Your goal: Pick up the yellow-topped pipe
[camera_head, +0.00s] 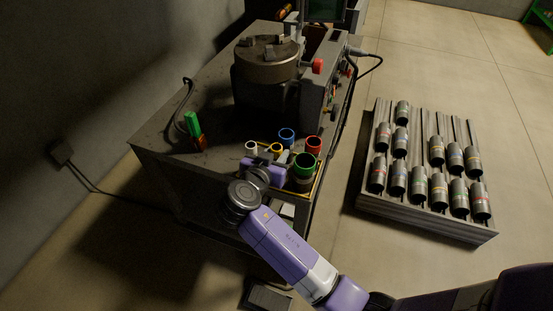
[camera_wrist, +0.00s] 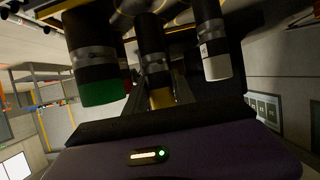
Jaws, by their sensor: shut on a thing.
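The yellow-topped pipe (camera_head: 277,148) stands among other pipes at the near corner of the table, its lower part hidden by my gripper. My gripper (camera_head: 272,159) reaches in from the near side and is shut on this pipe. In the wrist view the dark pipe with its yellow end (camera_wrist: 161,98) is in the middle, between the fingers (camera_wrist: 155,72). I cannot tell whether it is lifted.
Close by stand a green-topped pipe (camera_head: 305,168), a red-topped (camera_head: 313,145), a blue-topped (camera_head: 287,137) and a white-topped one (camera_head: 251,147). A chuck machine (camera_head: 266,85) is behind. A rack (camera_head: 470,228) of metal cylinders stands on the floor at right.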

